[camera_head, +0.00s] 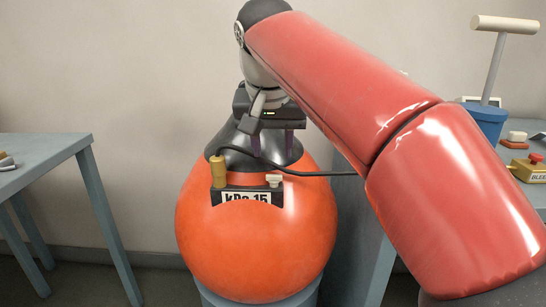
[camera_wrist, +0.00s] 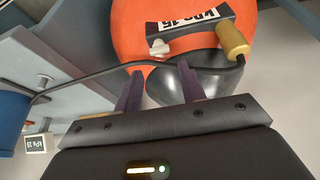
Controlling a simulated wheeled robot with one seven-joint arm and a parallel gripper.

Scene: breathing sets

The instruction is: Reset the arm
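My gripper (camera_head: 273,155) is over the dark neck of a large orange sphere (camera_head: 260,245), pointing down. In the wrist view my gripper (camera_wrist: 161,76) shows its two purple fingers well apart, with nothing clearly clamped between them. The dark cone-shaped neck (camera_wrist: 185,78) is beyond the fingers; whether they touch it I cannot tell. My red arm reaches in from the right, bent, and hides part of the right side of the scene.
A black cable (camera_head: 310,173) runs from the sphere's brass fitting (camera_head: 218,172) to the right, close to my fingers. A label (camera_head: 250,197) reads "kPa 15". A grey-blue table (camera_head: 45,152) stands left. Right are a blue pump (camera_head: 484,121) and a yellow box (camera_head: 530,170).

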